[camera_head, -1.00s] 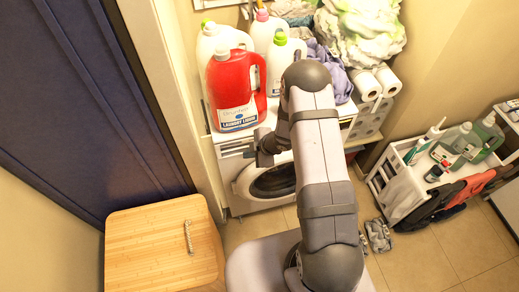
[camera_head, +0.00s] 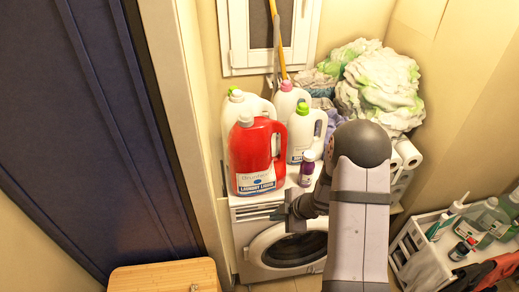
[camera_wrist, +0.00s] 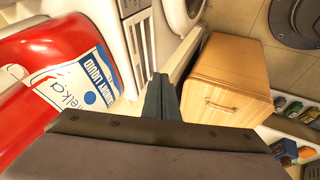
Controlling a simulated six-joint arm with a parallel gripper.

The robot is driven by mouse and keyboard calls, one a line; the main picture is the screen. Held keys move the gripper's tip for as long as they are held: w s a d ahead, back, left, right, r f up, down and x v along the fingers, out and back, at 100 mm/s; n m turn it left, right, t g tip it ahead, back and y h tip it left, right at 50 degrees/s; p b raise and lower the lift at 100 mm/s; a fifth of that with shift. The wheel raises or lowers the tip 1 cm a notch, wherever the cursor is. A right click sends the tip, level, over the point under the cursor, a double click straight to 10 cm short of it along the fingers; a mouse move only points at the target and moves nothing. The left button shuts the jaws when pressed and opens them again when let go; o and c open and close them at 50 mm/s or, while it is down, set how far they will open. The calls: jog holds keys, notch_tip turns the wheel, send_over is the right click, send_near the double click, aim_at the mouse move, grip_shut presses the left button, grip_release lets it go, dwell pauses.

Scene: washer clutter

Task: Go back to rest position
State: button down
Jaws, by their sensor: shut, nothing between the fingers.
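My gripper (camera_head: 288,216) is shut and empty. In the head view it is in front of the washing machine's (camera_head: 292,246) upper front, to the right of the red laundry liquid jug (camera_head: 256,155), and is partly hard to make out. In the wrist view my shut gripper (camera_wrist: 160,84) points away from the camera, with the red jug (camera_wrist: 50,85) close on its left. My arm hides part of the washer top in the head view.
White jugs (camera_head: 303,131) and a small purple bottle (camera_head: 307,168) stand on the washer near the red jug. Piled cloths (camera_head: 380,85) and paper rolls (camera_head: 408,152) are at the right. A wooden box (camera_head: 165,276) is at lower left, and a bottle rack (camera_head: 425,255) at lower right.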

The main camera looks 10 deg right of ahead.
jog(key=s+d+f+m+g+h, duration=0.45)
jog(key=s+d+m, duration=0.35)
jog(key=s+d, duration=0.25)
jog(key=s+d+r+m+g+h, duration=0.25)
jog(key=s+m, duration=0.25)
jog(key=s, duration=0.4)
jog(key=s+a+r+m+g+y, duration=0.2)
jog(key=s+a+r+m+g, duration=0.1)
jog(key=s+a+r+m, duration=0.3)
jog(key=w+a+r+n+t, duration=0.2)
jog(key=w+a+r+t, duration=0.25)
jog(key=a+r, duration=0.4)
notch_tip(320, 180, down, 27)
jog(key=d+b, duration=0.1)
jog(key=b, duration=2.7)
jog(key=shift+s+d+y+b, duration=0.15)
jog(key=shift+s+y+b, duration=0.1)
jog(key=shift+y+b, duration=0.15)
